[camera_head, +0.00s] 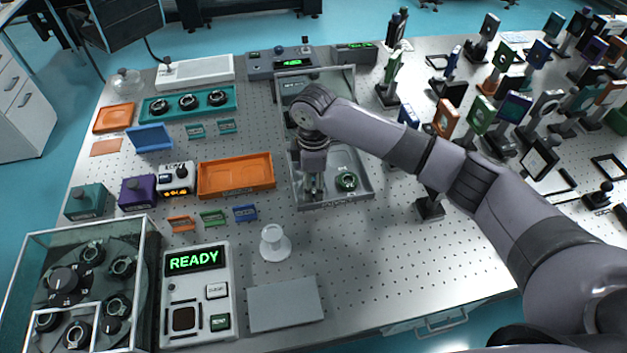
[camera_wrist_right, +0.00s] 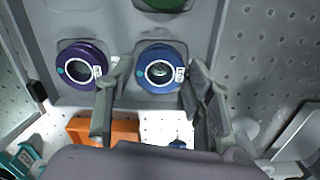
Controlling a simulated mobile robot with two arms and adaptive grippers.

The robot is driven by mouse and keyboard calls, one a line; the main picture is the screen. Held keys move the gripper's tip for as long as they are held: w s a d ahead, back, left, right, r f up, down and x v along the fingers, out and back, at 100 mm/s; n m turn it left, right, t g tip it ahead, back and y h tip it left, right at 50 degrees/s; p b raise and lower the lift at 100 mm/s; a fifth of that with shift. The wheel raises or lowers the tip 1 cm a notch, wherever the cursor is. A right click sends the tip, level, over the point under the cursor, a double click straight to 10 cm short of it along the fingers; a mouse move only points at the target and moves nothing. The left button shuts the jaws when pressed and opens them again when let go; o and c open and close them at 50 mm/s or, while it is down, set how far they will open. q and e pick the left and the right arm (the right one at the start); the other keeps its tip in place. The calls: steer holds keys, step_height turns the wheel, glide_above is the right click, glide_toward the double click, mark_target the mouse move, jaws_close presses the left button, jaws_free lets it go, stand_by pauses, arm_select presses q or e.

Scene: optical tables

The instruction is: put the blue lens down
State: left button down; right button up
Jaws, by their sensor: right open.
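The blue lens (camera_wrist_right: 162,69), a round blue-rimmed piece with a dark centre and a small white label, lies in the grey tray (camera_head: 374,196). My right gripper (camera_head: 314,190) is over the left part of this tray and hides the blue lens in the head view. In the right wrist view my right gripper (camera_wrist_right: 156,80) is open, its fingers on either side of the blue lens. A gap shows at the left finger; I cannot tell whether the right finger touches the rim. My left gripper is not in view.
A purple lens (camera_wrist_right: 82,66) lies beside the blue one, close to the left finger. A green lens (camera_head: 346,181) is in the same tray. An orange tray (camera_head: 236,176) stands to the left. A white stand (camera_head: 274,244) is in front. Many mounted optics crowd the right.

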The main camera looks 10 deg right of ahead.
mark_target(313, 185)
step_height(313, 185, up, 12)
steer(key=b, duration=0.1)
steer(key=shift+b, duration=0.35)
steer(key=shift+r, duration=0.1)
